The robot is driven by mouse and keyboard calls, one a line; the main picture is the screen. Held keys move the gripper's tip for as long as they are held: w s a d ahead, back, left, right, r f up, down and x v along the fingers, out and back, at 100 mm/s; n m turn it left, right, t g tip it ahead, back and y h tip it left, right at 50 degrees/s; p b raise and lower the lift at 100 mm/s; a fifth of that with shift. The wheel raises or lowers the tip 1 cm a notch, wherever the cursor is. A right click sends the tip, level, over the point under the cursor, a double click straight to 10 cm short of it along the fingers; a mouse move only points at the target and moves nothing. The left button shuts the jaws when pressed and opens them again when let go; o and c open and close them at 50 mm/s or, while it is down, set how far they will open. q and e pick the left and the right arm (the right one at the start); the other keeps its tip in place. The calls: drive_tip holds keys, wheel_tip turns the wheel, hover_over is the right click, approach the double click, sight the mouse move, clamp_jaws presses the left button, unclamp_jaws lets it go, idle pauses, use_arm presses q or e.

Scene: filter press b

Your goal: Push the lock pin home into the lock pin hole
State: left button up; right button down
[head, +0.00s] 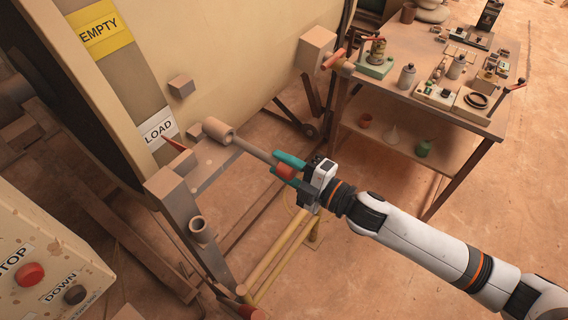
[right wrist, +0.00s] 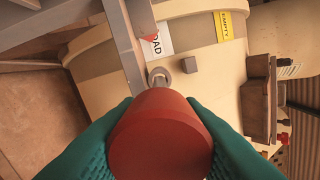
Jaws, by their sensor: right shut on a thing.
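The lock pin is a grey rod (head: 254,150) with a red-orange grip (head: 286,171). My right gripper (head: 288,167), with teal fingers, is shut on that grip. The rod points up and left to a tan, tube-like lock pin hole (head: 218,130) on the press bracket. Its tip is at or just inside the tube's mouth; how deep I cannot tell. In the right wrist view the red grip (right wrist: 161,135) fills the middle between the teal fingers and hides most of the rod. The tube's rim (right wrist: 158,76) shows just beyond it. My left gripper is not in view.
A second short tube (head: 198,229) sits lower on the bracket. A control box with a red button (head: 30,274) is at lower left. A cluttered workbench (head: 440,105) stands at upper right. A yellow rail (head: 280,255) runs below my gripper; the floor at right is clear.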

sight(262, 151)
drive_tip(key=shift+x, duration=2.85)
drive_tip(key=shift+b+x, duration=0.3)
drive_tip(key=shift+x, duration=1.55)
drive_tip(key=c, duration=0.9)
unclamp_jaws()
drive_tip(key=shift+d, duration=0.1)
drive_tip(key=shift+s+d+f, duration=0.1)
drive_tip(key=shift+s+d, duration=0.1)
drive_tip(key=b+v, duration=0.3)
drive_tip(key=v, duration=0.7)
drive_tip(key=shift+s+d, duration=0.1)
drive_tip(key=shift+d, duration=0.1)
drive_tip(key=shift+s+d, duration=0.3)
drive_tip(key=shift+d, duration=0.05)
